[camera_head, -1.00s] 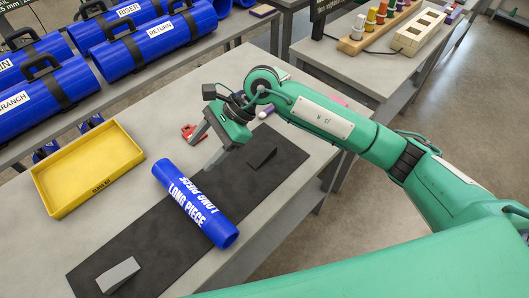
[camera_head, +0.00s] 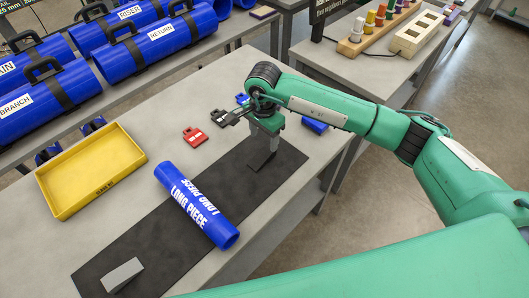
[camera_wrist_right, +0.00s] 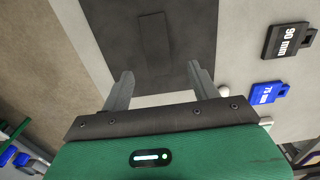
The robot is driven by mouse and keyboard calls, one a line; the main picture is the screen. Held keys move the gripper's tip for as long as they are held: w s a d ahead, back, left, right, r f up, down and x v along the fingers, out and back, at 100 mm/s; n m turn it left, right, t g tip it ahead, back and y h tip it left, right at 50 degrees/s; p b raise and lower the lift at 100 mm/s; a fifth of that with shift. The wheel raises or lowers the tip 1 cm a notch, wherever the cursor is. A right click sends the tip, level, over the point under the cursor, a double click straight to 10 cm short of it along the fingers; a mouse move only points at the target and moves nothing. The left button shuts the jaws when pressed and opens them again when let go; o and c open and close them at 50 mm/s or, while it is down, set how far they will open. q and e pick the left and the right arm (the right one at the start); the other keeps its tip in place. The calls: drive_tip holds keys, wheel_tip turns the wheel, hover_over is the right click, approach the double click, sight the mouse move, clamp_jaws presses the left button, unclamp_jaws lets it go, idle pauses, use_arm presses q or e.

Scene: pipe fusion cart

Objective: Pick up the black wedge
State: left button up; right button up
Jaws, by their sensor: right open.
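The black wedge (camera_head: 259,165) lies on the dark mat (camera_head: 148,246) near the mat's far right end. It also shows in the right wrist view (camera_wrist_right: 154,38) as a dark block, ahead of the fingertips. My right gripper (camera_head: 263,156) points down just over the wedge and partly hides it. In the wrist view my right gripper (camera_wrist_right: 160,72) has its two fingers wide apart with nothing between them. I cannot tell exactly how high the fingertips are. My left gripper is not in view.
A blue long piece pipe (camera_head: 196,205) lies across the mat. A grey wedge (camera_head: 122,274) sits at the mat's near end. A yellow tray (camera_head: 60,205) stands at the left. Red (camera_head: 194,138), black (camera_wrist_right: 288,40) and blue (camera_wrist_right: 269,92) tags lie beyond the mat.

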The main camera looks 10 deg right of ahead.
sight(265, 152)
drive_tip(key=shift+f, duration=0.55)
drive_tip(key=shift+s+f+p, duration=0.1)
drive_tip(key=shift+f+p, duration=0.2)
drive_tip(key=shift+p, duration=0.1)
wheel_tip(265, 152, down, 4)
drive_tip(key=shift+d+p, duration=0.15)
drive_tip(key=shift+p, duration=0.85)
drive_tip(key=shift+f, duration=0.3)
drive_tip(key=c, duration=1.1)
